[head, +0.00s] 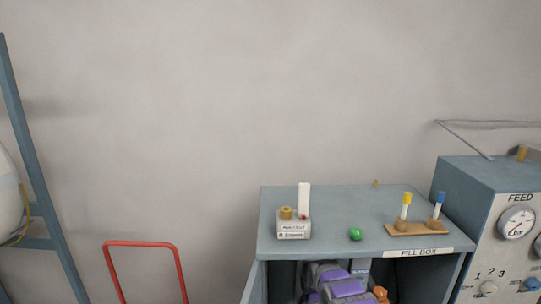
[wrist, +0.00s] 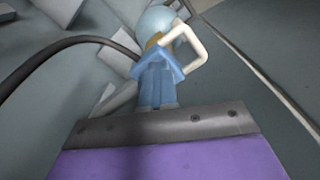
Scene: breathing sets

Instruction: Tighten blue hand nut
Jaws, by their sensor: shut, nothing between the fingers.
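A light blue fitting (wrist: 158,78) stands in the middle of the wrist view, with a pale blue rounded top and a cream bent handle (wrist: 190,42) beside it. Its stem looks like the blue hand nut, but I cannot tell for sure. My gripper (wrist: 158,122), a purple jaw with a grey screwed metal edge, fills the bottom of the wrist view. It is shut and empty, just in front of the fitting's lower end; contact cannot be judged. In the head view my purple and grey arm reaches inside the fill box (head: 415,253), and the gripper's tip is hidden there.
A black hose (wrist: 62,47) curves left from the fitting. On the fill box stand a small labelled box (head: 293,231), a green ball (head: 355,234) and a wooden rack (head: 415,230) with yellow and blue-topped tubes. The feed panel (head: 505,215) stands right, a red frame (head: 140,244) left.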

